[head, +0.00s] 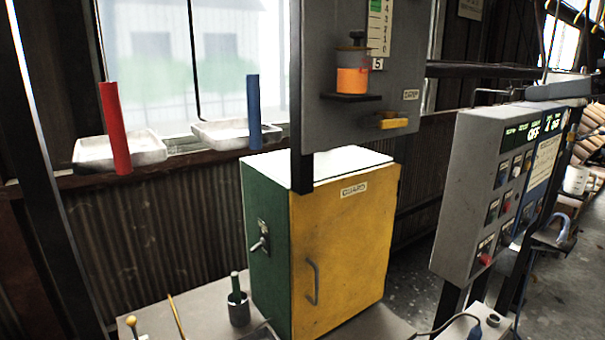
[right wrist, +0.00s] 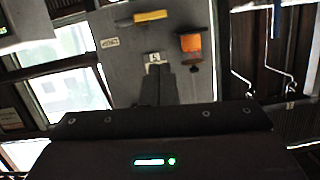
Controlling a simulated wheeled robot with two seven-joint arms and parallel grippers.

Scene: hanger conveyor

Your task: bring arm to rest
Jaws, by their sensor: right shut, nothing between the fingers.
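My right gripper (right wrist: 165,84) shows in the right wrist view. Its dark fingers are together and empty, standing up from the black gripper body with a lit green light. Behind the fingers, apparently upside down, is the grey panel (right wrist: 122,70) with a yellow block (right wrist: 150,17) and an orange jar (right wrist: 190,43). I cannot tell how far the fingers are from the panel. I cannot clearly make out the right gripper in the head view. My left gripper is in neither view.
In the head view, a yellow and green guard cabinet (head: 345,245) stands at the middle below the grey panel (head: 340,130). A control box (head: 470,170) stands at the right. Two white trays (head: 95,155) sit on the window ledge with a red post (head: 114,128) and blue post (head: 254,112).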

